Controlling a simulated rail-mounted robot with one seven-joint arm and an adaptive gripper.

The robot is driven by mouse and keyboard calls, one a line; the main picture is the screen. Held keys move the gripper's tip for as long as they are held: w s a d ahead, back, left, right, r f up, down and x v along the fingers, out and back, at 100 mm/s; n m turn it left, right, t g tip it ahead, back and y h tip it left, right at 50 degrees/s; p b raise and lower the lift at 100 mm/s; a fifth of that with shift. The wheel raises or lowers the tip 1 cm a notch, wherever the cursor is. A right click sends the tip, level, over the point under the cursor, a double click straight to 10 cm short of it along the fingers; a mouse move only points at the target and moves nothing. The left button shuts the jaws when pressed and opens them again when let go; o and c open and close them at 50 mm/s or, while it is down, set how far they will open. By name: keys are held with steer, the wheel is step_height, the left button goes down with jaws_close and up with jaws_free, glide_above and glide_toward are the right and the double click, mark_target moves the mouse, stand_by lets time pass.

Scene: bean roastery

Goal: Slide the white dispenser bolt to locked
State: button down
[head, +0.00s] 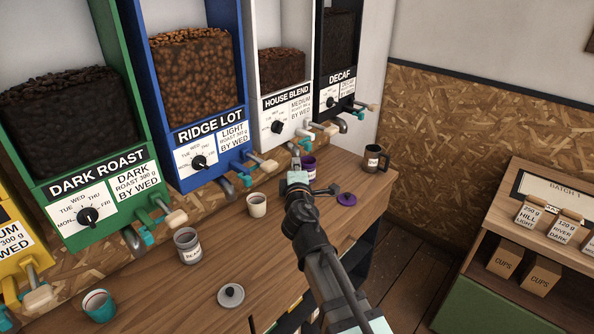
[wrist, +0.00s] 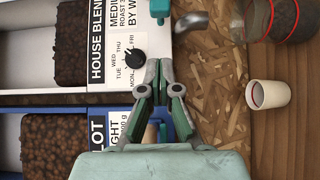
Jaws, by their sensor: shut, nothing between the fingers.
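The white dispenser (head: 285,85), labelled HOUSE BLEND, stands between the blue and black ones. At its lower front are a teal piece (head: 306,139) and a pale-handled lever (head: 329,130); I cannot tell which is the bolt or how it is set. In the wrist view the white dispenser's front panel (wrist: 113,40) appears turned sideways, with a teal piece (wrist: 160,7) at the top edge. My gripper (head: 296,153) is shut and empty, near the front of the white dispenser. In the wrist view its fingertips (wrist: 159,63) meet beside the dial, apart from the teal piece.
The blue dispenser (head: 182,130) is to the left, with its own pale handle (head: 268,166). A dark mug (head: 375,158) stands at the counter's right end.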

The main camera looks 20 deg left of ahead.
mark_target(303, 145)
steer(key=w+p, duration=0.2)
steer(key=w, duration=0.5)
steer(key=shift+w+a, duration=0.1)
